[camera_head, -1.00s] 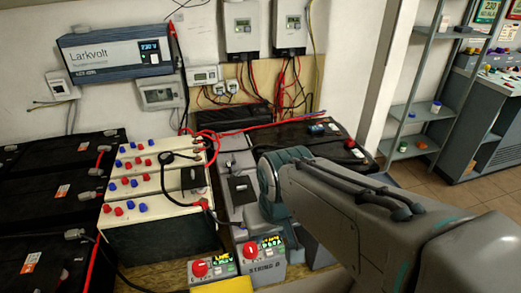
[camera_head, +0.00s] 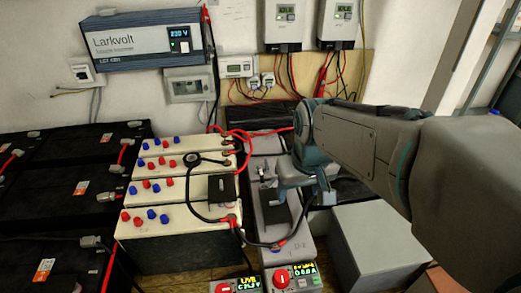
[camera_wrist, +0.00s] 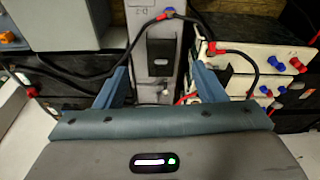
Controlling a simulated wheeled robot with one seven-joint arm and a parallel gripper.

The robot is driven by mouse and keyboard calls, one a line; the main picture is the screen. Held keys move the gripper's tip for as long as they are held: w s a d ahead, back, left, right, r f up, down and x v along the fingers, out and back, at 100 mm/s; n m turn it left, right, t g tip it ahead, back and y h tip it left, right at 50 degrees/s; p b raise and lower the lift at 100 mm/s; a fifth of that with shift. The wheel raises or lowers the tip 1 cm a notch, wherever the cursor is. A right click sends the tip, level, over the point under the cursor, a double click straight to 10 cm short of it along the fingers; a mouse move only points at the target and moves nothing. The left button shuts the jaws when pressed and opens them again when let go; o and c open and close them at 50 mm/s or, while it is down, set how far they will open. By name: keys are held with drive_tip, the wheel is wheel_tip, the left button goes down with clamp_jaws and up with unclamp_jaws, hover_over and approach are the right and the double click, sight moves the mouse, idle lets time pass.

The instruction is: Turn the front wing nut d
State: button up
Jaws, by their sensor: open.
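A narrow grey battery (camera_head: 291,238) stands right of the cream batteries and carries a black cover (camera_head: 273,206). It also shows in the wrist view (camera_wrist: 143,45), with its black cover (camera_wrist: 161,50). A small silvery fitting (camera_wrist: 165,92), perhaps a wing nut, lies at the near end of the cover in the wrist view. A red-and-blue cable end (camera_wrist: 166,13) is at the battery's far end there; any nut under it is unclear. My gripper (camera_head: 300,190) is over the grey battery, open and empty. Its blue fingers (camera_wrist: 162,82) appear on either side of the battery in the wrist view.
Cream batteries (camera_head: 172,232) with red and blue caps stand at left, black batteries (camera_head: 60,205) farther left. Black cables loop beside my fingers. Control boxes with a red knob (camera_head: 281,278) stand in front. A grey box (camera_head: 375,245) stands right.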

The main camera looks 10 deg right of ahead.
drive_tip(key=w+f+n+g, duration=0.1)
drive_tip(key=w+f+n, duration=0.25)
drive_tip(key=w, duration=1.25)
drive_tip(key=n+g+b, duration=0.1)
drive_tip(key=n, duration=0.4)
hover_over(270, 186)
drive_tip(key=w, duration=0.2)
wheel_tip(270, 186, down, 11)
drive_tip(key=shift+m, duration=0.25)
wheel_tip(270, 186, down, 13)
drive_tip(key=shift+d+f, duration=0.15)
drive_tip(key=c, duration=0.7)
